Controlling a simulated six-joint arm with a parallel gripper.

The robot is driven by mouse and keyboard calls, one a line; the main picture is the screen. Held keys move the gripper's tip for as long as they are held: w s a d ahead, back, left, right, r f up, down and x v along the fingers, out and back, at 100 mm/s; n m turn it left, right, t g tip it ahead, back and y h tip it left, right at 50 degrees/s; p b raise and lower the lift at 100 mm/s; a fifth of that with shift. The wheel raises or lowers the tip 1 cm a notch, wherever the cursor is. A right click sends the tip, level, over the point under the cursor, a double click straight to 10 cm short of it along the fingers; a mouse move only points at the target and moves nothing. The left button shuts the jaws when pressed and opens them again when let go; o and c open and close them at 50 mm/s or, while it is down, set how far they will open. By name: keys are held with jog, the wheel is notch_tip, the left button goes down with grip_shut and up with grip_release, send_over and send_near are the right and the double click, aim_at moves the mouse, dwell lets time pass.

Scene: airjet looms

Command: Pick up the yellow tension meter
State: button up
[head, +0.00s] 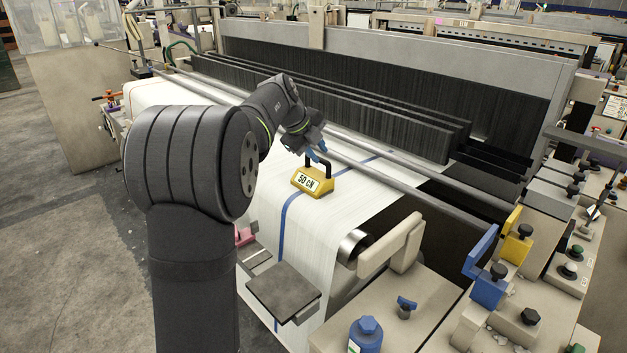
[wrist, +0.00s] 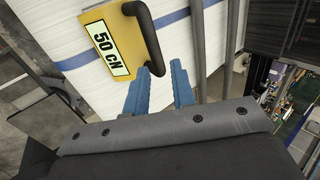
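The yellow tension meter (head: 312,184) sits on the white fabric of the loom, with a "50 CN" label on its face and a black handle on top. In the wrist view the meter (wrist: 133,77) is at the upper left, its top cut off by the frame edge. My gripper (head: 317,152) is just above and beside the handle in the head view. In the wrist view the two blue fingers of my gripper (wrist: 160,68) are apart, with the handle's lower end near the left fingertip. I cannot tell whether they touch. Nothing is held.
The white fabric (head: 270,255) with a blue stripe slopes down towards the front. Grey bars (head: 385,178) run just behind the meter, with the dark loom frames (head: 330,100) beyond. A blue bottle (head: 366,335) and beige machine parts stand at the front right.

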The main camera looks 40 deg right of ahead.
aim_at(321, 159)
jog(key=x, duration=0.5)
jog(key=shift+w+a+f, duration=0.15)
grip_shut()
dwell(1.2)
